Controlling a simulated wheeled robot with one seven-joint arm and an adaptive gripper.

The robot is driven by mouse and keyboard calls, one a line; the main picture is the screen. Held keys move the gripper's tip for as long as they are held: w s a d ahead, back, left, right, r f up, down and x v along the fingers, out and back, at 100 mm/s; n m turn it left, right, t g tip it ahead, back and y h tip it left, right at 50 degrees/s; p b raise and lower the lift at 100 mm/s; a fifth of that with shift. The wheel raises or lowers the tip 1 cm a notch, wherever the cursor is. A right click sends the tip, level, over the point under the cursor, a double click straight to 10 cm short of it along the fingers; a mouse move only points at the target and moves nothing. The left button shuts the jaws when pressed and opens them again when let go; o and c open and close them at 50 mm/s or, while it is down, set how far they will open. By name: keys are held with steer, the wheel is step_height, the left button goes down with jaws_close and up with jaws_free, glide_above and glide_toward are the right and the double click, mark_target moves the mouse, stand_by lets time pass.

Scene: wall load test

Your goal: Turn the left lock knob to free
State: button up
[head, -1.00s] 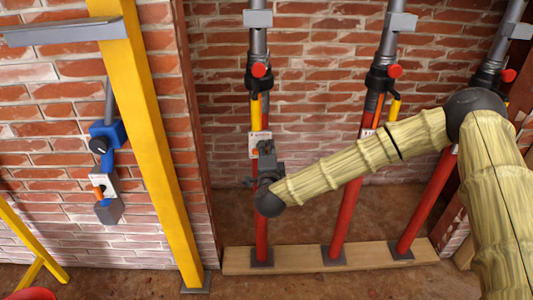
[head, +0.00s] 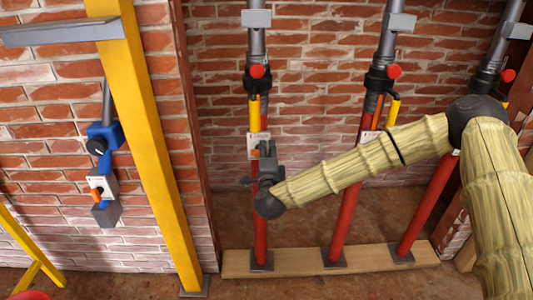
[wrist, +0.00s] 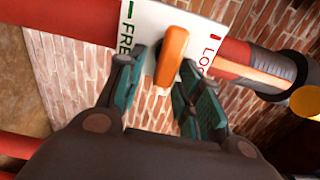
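The left lock knob (wrist: 172,55) is an orange bar on a white plate (wrist: 148,25). Green FREE lettering is left of it and partly visible red lettering is right of it. In the wrist view the knob lies across the red post, between the two words. The plate also shows on the leftmost red post in the head view (head: 252,141), partly hidden by my gripper. My gripper (wrist: 162,72) is open, with teal fingers on either side of the knob. Gaps show between fingers and knob; whether either touches is unclear. In the head view my gripper (head: 266,151) is right in front of the post.
Two more red posts, the middle one (head: 346,215) and the right one (head: 425,205), stand on a wooden plank (head: 300,261). A yellow upright (head: 155,150) stands to the left. Beyond it a blue device (head: 103,137) with a white plate is at the brick wall.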

steer(key=shift+s+a, duration=0.15)
steer(key=shift+s, duration=0.05)
steer(key=shift+s, duration=0.3)
steer(key=s, duration=1.1)
